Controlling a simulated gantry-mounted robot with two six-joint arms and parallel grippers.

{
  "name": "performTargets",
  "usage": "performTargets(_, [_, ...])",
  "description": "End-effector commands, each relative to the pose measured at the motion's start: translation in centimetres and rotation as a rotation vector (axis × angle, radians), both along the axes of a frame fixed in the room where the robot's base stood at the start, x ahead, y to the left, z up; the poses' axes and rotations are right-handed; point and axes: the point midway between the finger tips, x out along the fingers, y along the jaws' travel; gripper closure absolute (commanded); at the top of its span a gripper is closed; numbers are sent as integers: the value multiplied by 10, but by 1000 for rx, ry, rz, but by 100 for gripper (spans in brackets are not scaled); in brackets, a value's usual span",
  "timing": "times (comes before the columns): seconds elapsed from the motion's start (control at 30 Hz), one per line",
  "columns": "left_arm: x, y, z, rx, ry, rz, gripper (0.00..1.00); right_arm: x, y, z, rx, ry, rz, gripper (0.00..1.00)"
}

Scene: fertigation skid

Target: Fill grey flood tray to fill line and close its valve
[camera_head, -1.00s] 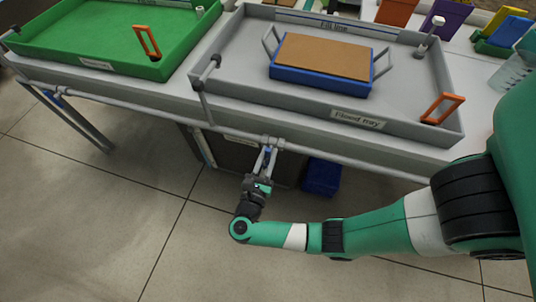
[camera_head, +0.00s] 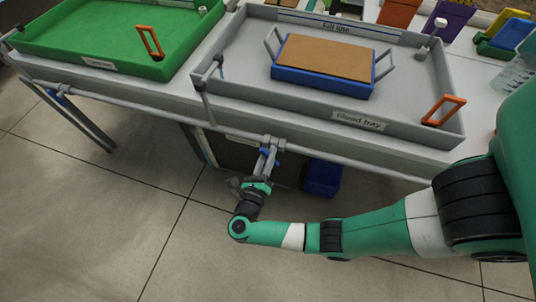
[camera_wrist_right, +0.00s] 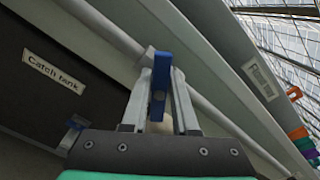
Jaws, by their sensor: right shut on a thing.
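The grey flood tray (camera_head: 225,88) is on the bench, with a "Flood tray" label on its front wall and a "Fill line" strip (camera_head: 336,27) along its back wall. I cannot tell the water level in it. A blue valve handle (camera_wrist_right: 160,85) is at the pipe under the tray's front edge. My right gripper (camera_head: 266,160) is shut on this handle, with one finger on each side in the right wrist view (camera_wrist_right: 159,100). The fingers hide part of the handle and valve. My left gripper is not in view.
A brown-topped blue block (camera_head: 322,82) with grey side handles sits in the tray. An orange frame (camera_head: 444,109) stands at its right front corner. A green tray (camera_head: 80,38) is to the left. A dark catch tank (camera_wrist_right: 50,72) and a blue box (camera_head: 322,178) are below.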

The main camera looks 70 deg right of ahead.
Motion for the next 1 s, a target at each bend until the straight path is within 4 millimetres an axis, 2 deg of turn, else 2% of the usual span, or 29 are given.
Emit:
performTargets(0.57, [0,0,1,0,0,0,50,0,0,0,-2,42,1,100])
performTargets(0.6, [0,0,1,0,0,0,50,1,0,0,-2,42,1,67])
performTargets(0.7, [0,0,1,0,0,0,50,0,0,0,-2,42,1,49])
performTargets(1.0, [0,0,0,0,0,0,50,0,0,0,-2,42,1,48])
